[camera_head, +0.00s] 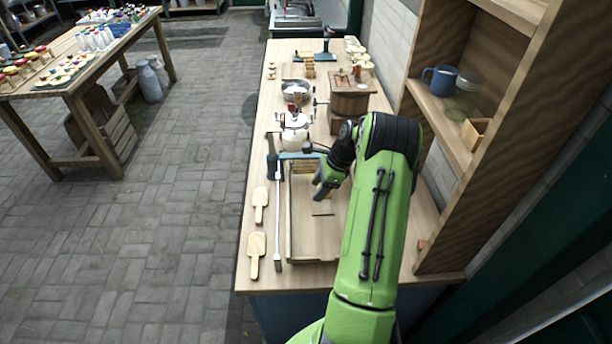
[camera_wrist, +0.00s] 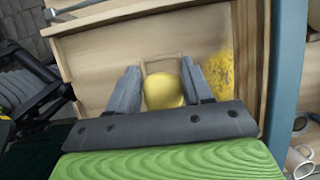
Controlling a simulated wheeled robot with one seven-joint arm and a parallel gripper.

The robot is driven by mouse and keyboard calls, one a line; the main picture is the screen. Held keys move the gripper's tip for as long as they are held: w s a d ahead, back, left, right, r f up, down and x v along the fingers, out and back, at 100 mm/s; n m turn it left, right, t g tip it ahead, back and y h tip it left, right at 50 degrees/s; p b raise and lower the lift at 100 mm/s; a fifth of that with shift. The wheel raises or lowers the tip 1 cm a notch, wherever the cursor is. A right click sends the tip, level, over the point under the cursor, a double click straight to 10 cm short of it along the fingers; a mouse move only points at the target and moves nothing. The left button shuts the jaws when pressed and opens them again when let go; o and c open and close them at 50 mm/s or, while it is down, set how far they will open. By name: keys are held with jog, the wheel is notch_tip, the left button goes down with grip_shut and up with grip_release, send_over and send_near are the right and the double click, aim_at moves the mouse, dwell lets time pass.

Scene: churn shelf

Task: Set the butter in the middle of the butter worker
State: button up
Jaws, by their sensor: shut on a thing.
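The butter (camera_wrist: 163,90) is a yellow lump between the two grey fingers of my gripper (camera_wrist: 161,84) in the wrist view. The gripper is shut on it. The butter worker (camera_head: 298,248) is a shallow wooden tray with raised sides on the bench; its pale floor and walls also show in the wrist view (camera_wrist: 100,62). My gripper (camera_head: 322,190) is over the tray's far part in the head view, where the butter is hidden. A thin square outline (camera_wrist: 163,57) lies on the tray floor just beyond the butter. I cannot tell whether the butter touches the floor.
A yellow smear (camera_wrist: 222,68) marks the tray floor. Two wooden paddles (camera_head: 260,205) lie left of the tray beside a long metal bar (camera_head: 279,225). A kettle-like pot (camera_head: 295,128) and a wooden churn (camera_head: 349,103) stand beyond. A shelf (camera_head: 440,115) rises at the right.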

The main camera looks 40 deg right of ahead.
aim_at(318, 207)
jog(key=shift+w+f, duration=0.15)
jog(key=shift+f, duration=0.05)
jog(key=shift+f+b, duration=0.15)
jog(key=shift+b, duration=0.15)
notch_tip(318, 207, down, 4)
jog(key=b, duration=0.2)
jog(key=shift+d+b, duration=0.1)
jog(key=shift+b, duration=0.2)
jog(key=shift+s, duration=0.25)
jog(key=shift+w, duration=0.15)
jog(key=shift+r+p, duration=0.2)
jog(key=shift+p, duration=0.5)
jog(key=shift+f+b, duration=0.4)
jog(key=shift+f, duration=0.4)
dwell(0.5)
jog(key=shift+r, duration=0.15)
dwell(0.4)
